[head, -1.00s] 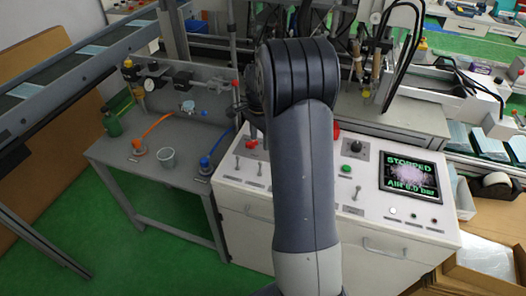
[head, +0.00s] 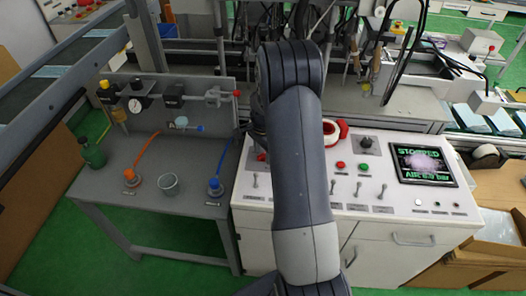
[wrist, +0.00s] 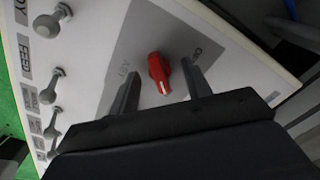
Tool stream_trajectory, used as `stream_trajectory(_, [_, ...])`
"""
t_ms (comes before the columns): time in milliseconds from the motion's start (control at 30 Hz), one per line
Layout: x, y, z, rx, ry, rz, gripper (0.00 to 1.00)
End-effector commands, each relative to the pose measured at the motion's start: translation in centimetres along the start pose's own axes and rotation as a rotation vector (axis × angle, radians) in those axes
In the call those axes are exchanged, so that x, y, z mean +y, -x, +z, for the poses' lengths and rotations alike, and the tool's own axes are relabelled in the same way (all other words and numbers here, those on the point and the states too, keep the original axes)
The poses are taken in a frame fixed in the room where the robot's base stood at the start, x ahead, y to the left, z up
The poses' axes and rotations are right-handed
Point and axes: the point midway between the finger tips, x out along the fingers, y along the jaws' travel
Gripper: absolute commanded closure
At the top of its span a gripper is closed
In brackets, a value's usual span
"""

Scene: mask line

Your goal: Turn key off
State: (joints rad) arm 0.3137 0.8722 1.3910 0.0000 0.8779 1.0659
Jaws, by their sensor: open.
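The red key (wrist: 157,70) stands on a grey square of the white control panel in the wrist view. It has a pale mark at its lower end, toward my gripper's palm. My gripper (wrist: 160,67) is open, with one finger on each side of the key; gaps show on both sides. In the head view my arm hides most of the gripper, and a small red part (head: 262,157) beside the arm may be the key.
Several toggle switches (wrist: 48,95) line the panel to the left in the wrist view. The head view shows a red ring-shaped part (head: 335,131), red and green buttons, and a screen (head: 424,163) reading STOPPED. A grey bench (head: 150,205) with valves and a cup stands left.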

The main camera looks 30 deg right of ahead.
Motion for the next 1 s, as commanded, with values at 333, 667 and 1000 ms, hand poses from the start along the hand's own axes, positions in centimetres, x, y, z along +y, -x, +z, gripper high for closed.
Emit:
stream_trajectory(333, [0.01,-0.1,0.01,0.0,0.0,0.0,0.61])
stream_trajectory(667, [0.0,-0.07,0.01,0.0,0.0,0.0,0.88])
stream_trajectory(1000, [-0.01,-0.1,0.0,0.0,0.015,0.0,0.98])
